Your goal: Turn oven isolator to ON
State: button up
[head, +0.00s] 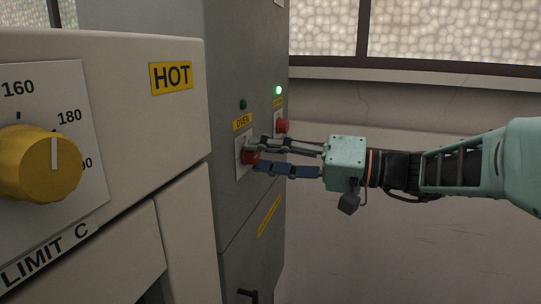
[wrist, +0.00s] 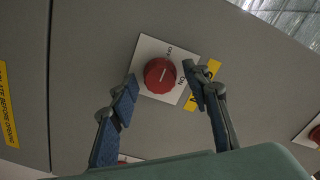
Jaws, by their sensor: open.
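The oven isolator is a red round knob (wrist: 160,75) on a white plate (wrist: 150,52) marked OFF and ON, on a grey cabinet. The knob's white line points roughly toward the OFF side in the wrist view. In the head view the knob (head: 250,158) sits below a yellow OVEN label (head: 242,122) and is partly hidden by the fingers. The small green lamp (head: 242,104) above it is dark. My gripper (head: 254,154) is open, its fingertips on either side of the knob in both views. I cannot tell whether they touch it.
A second red knob (head: 282,126) with a lit green lamp (head: 278,90) is to the right on the cabinet (head: 235,200). A pale oven front with a yellow dial (head: 38,163) and HOT sign (head: 171,77) stands at left. A dark handle (head: 247,294) is low down.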

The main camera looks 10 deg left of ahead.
jog(key=shift+c, duration=0.2)
jog(key=c, duration=1.1)
